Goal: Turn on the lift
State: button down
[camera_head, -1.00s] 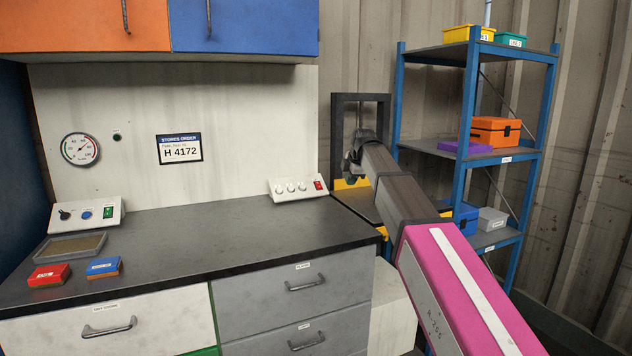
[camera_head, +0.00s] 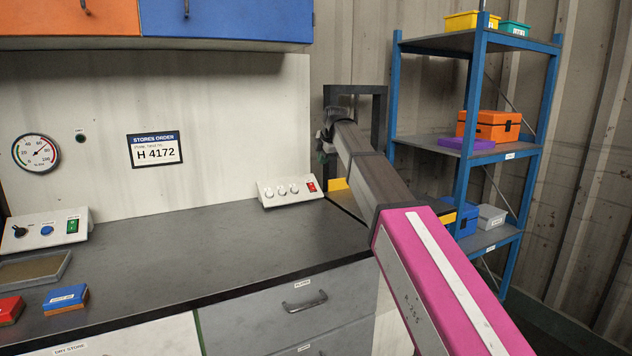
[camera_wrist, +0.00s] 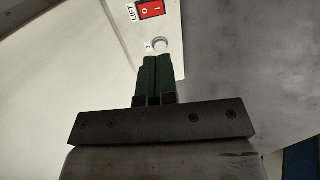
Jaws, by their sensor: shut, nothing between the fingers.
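The lift switch (camera_head: 311,186) is a red rocker at the right end of a white sloped control panel (camera_head: 272,201) on the back of the counter. In the wrist view the red switch (camera_wrist: 151,9) shows "I" and "O" marks beside a "LIFT" label, at the top of the picture. My gripper (camera_wrist: 157,58) is shut and empty, with its green fingers side by side. Its tips point toward the panel, just short of a round knob (camera_wrist: 161,44) in the picture; the switch lies beyond. Contact cannot be told. In the head view my gripper (camera_head: 322,150) is small and dark, above and behind the panel's right end.
A second panel (camera_head: 45,232) with a green switch stands at the left. A tray (camera_head: 38,270), a red box (camera_head: 10,309) and a blue box (camera_head: 66,299) lie on the counter (camera_head: 190,265). A blue shelf rack (camera_head: 464,150) stands right of my arm. The counter's middle is clear.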

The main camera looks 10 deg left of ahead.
aim_at(314, 188)
jog(key=x, duration=1.4)
jog(key=shift+f, duration=0.15)
jog(key=shift+r, duration=0.85)
